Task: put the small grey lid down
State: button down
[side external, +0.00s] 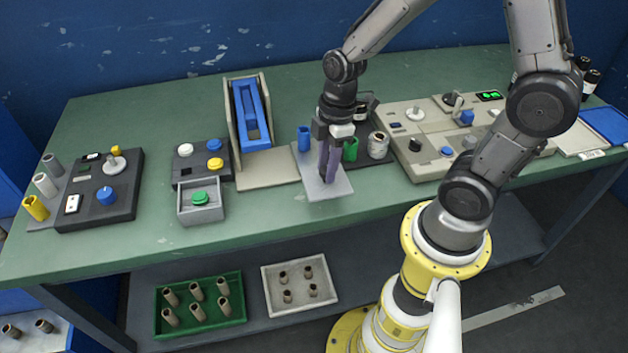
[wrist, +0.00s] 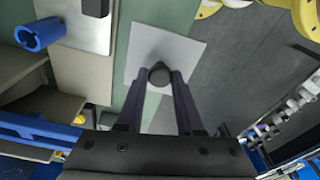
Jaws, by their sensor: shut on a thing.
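The small grey lid is a flat, light grey square plate (side external: 328,187) at the front middle of the green table. In the wrist view the lid (wrist: 168,48) has a dark round knob (wrist: 159,74) near its middle. My gripper (side external: 327,178) points down with its purple-grey fingers shut on the knob; the fingers (wrist: 159,82) also show in the wrist view.
A blue tube (side external: 304,138) stands just behind the lid. A green tube (side external: 350,149) and a pale roll (side external: 377,145) stand to the right. A beige stand with a blue frame (side external: 252,115) and a grey box with a green button (side external: 200,202) are to the left.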

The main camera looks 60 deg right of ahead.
aim_at(315, 174)
jog(key=w+f, duration=0.2)
jog(key=f, duration=0.1)
jog(key=shift+w+f, duration=0.1)
jog(key=shift+w, duration=0.3)
jog(key=shift+w+f, duration=0.2)
jog(key=shift+f, duration=1.55)
jog(key=shift+f, duration=0.1)
jog(key=c, duration=0.5)
grip_release()
jog(key=shift+c, duration=0.2)
